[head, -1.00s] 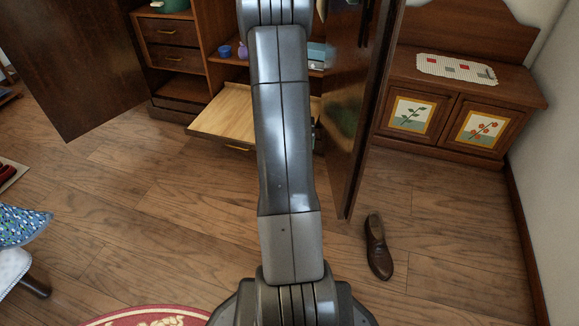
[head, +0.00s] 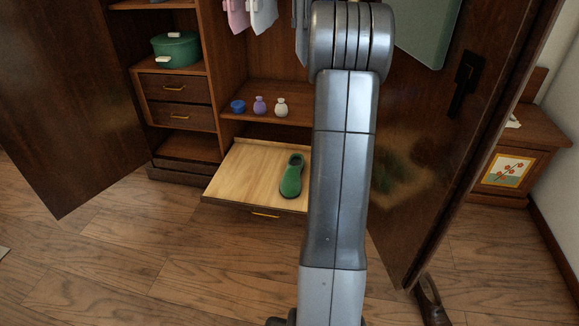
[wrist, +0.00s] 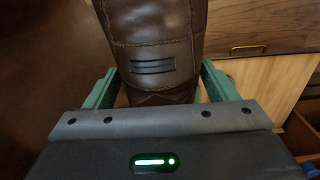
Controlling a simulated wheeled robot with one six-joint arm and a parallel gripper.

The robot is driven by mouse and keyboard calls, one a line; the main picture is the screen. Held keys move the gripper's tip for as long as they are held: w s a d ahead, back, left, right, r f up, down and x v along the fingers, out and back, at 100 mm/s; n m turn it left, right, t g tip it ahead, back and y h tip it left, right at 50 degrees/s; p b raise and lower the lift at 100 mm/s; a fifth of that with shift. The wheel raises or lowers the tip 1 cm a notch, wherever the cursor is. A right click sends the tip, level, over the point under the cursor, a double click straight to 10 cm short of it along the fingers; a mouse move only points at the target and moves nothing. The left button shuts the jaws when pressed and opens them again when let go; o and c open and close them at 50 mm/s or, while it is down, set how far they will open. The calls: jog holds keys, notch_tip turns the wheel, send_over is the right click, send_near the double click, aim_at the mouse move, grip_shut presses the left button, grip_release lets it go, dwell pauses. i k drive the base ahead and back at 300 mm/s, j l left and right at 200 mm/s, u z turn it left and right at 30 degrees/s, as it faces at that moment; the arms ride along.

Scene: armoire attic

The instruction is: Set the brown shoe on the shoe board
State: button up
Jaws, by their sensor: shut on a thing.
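A brown leather shoe (wrist: 155,35) with stitching and a slotted strap is held in my gripper (wrist: 160,88), between its two green fingers in the wrist view. My gripper and this shoe are hidden behind my arm in the head view. The shoe board (head: 235,172) is a pale wooden pull-out board low in the armoire; pale wood (wrist: 278,90) also shows at the right of the wrist view. A green shoe (head: 291,177) lies on the board's right part. My arm hides what is right of it. I cannot tell the held shoe's height above the board.
Another dark brown shoe (head: 430,300) lies on the floor by the open right armoire door (head: 445,150). The left door (head: 60,110) stands open too. The board's left part is bare.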

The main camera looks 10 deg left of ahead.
aim_at(234, 171)
jog(key=i+j+z, duration=0.1)
jog(key=j+z, duration=0.15)
jog(key=j, duration=0.25)
jog(key=j+z, duration=0.25)
jog(key=j, duration=0.3)
jog(key=i+j+z, duration=0.1)
jog(key=j+z, duration=0.15)
jog(key=j, duration=0.3)
jog(key=j+z, duration=0.25)
jog(key=j, duration=0.3)
jog(key=k+j+z, duration=0.1)
jog(key=j+z, duration=0.15)
jog(key=j, duration=0.25)
jog(key=k+j+z, duration=0.25)
jog(key=j, duration=0.25)
jog(key=j+z, duration=0.25)
jog(key=j, duration=0.3)
jog(key=k+j+z, duration=0.25)
jog(key=j, duration=0.15)
jog(key=i+j, duration=0.1)
jog(key=i, duration=0.25)
